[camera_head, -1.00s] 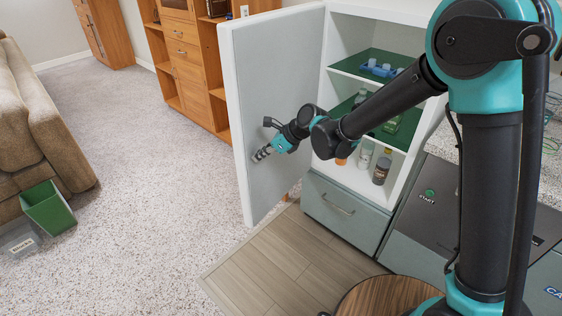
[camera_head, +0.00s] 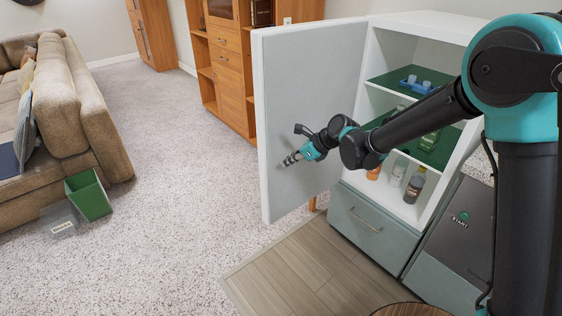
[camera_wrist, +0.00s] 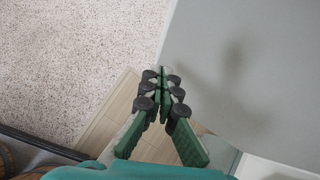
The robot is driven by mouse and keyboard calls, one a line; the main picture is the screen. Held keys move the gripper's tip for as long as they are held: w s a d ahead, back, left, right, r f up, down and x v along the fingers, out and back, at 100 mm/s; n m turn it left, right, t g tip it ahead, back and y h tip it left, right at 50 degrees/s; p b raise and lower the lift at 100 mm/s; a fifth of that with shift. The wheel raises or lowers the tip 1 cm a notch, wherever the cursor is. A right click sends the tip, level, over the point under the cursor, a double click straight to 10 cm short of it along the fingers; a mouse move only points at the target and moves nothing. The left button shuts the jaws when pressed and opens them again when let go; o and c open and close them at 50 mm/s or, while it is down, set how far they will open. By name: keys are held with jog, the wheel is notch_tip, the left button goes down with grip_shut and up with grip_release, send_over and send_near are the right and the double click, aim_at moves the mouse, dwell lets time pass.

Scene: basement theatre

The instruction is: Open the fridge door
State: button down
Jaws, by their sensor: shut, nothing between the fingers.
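The fridge (camera_head: 440,22) is white with its door (camera_head: 300,110) swung wide open to the left. The door's grey inner face is turned toward my arm. Inside, green shelves hold bottles and a blue rack (camera_head: 415,84). My gripper (camera_head: 288,161) is at the inner face of the door, near its middle height. In the wrist view my gripper (camera_wrist: 163,72) shows green fingers closed together with nothing between them, beside the grey door panel (camera_wrist: 250,70). I cannot tell whether the fingertips touch the panel.
A drawer (camera_head: 365,225) sits below the fridge compartment, and a grey unit marked START (camera_head: 455,240) stands to its right. Wooden cabinets (camera_head: 228,70) are behind the door. A beige sofa (camera_head: 85,110) and a green bin (camera_head: 88,195) are at the left. Open carpet lies between.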

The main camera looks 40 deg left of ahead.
jog(key=s+d+r, duration=0.2)
jog(key=d+r, duration=0.5)
jog(key=shift+d, duration=0.3)
jog(key=w+d+f+n+t+h, duration=0.1)
jog(key=w+d+n, duration=0.15)
jog(key=d, duration=0.65)
jog(key=w+d+f+n+t+h, duration=0.1)
jog(key=w+d+n+t, duration=0.15)
jog(key=d, duration=0.75)
jog(key=w+d+f+n+t+h, duration=0.1)
jog(key=w+d+n, duration=0.15)
jog(key=d, duration=0.65)
jog(key=s+d+f+n+h, duration=0.2)
jog(key=s+d+n, duration=0.1)
jog(key=d, duration=0.6)
jog(key=s+d+f+n+h, duration=0.2)
jog(key=s+d, duration=0.1)
jog(key=d, duration=0.6)
jog(key=s+d+f+n+t+h, duration=0.1)
jog(key=s+d+f+n, duration=0.2)
jog(key=d, duration=0.7)
jog(key=shift+s+n+h, duration=0.35)
jog(key=shift+s+h, duration=0.05)
jog(key=shift+s, duration=0.15)
